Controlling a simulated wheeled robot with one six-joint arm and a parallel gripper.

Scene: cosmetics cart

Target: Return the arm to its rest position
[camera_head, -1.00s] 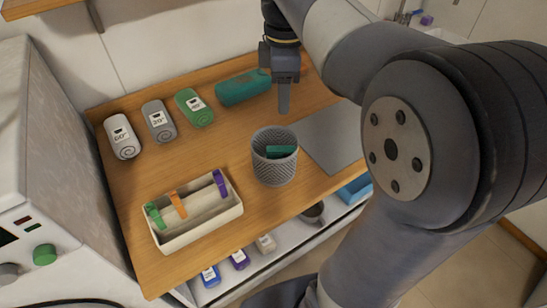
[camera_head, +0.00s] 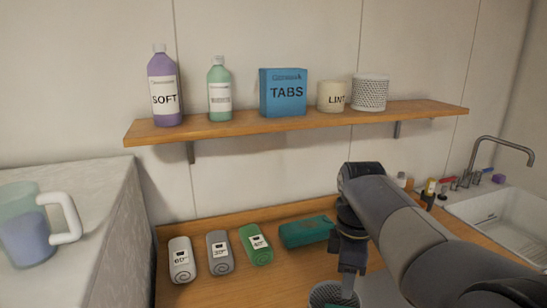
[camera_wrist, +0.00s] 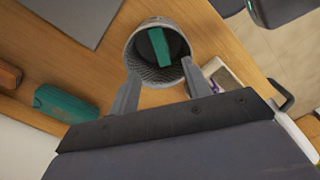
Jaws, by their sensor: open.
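My gripper (camera_head: 348,283) points down over the wooden worktop, close to a grey woven basket (camera_head: 322,291) at the bottom edge of the head view. A dark green item (camera_wrist: 159,47) lies inside the basket. My arm reaches in from the lower right of the head view.
Rolled white (camera_head: 181,260), grey (camera_head: 220,253) and green (camera_head: 256,245) towels and a teal bundle (camera_head: 306,231) lie along the worktop's back. A wooden shelf (camera_head: 215,128) holds bottles and containers above. A jug (camera_head: 30,235) is left; a sink (camera_head: 500,215) is right.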

